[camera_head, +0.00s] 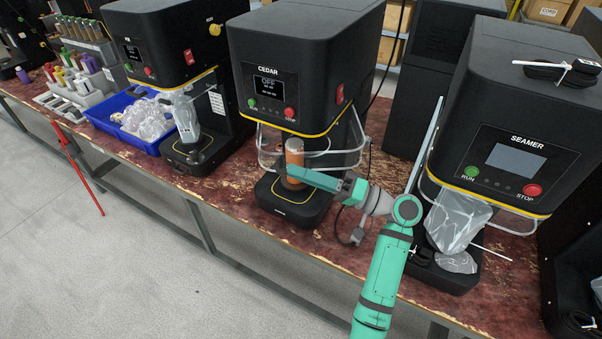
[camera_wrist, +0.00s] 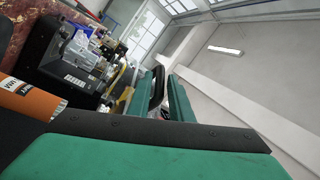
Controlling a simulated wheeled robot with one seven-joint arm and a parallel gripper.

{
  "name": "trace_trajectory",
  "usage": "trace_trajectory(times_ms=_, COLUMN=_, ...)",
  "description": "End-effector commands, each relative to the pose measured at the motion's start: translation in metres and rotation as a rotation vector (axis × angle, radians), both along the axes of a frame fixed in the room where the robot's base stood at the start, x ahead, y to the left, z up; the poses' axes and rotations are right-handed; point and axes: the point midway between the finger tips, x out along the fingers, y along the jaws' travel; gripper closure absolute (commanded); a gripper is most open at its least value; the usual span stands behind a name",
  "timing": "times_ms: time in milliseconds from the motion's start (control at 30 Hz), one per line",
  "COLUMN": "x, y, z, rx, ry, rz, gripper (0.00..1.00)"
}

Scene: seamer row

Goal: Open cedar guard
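The cedar machine (camera_head: 285,50) is a black box labelled CEDAR, with OFF on its display. Its guard (camera_head: 345,150) is a clear, pale-edged shield around the working space under the head. An orange can (camera_head: 294,152) stands inside on the black base; it also shows at the left of the wrist view (camera_wrist: 28,100).
The seamer (camera_head: 515,130) stands at the right, with a clear bag (camera_head: 456,220) under its head. A blue bin (camera_head: 128,118) of clear items and another black machine (camera_head: 165,40) stand at the left. A cable (camera_head: 352,236) lies on the bench beside my arm.

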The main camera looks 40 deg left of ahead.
Motion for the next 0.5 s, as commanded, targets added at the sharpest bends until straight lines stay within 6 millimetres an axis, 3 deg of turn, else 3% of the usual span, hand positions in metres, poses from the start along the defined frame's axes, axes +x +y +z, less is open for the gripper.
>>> trace_trajectory(times_ms=167, x=0.005, y=-0.008, z=-0.002, rx=0.0, ry=0.002, rz=-0.003, gripper=0.81)
trace_trajectory(times_ms=500, x=0.032, y=-0.06, z=-0.014, rx=0.0, ry=0.001, rz=-0.004, gripper=0.81)
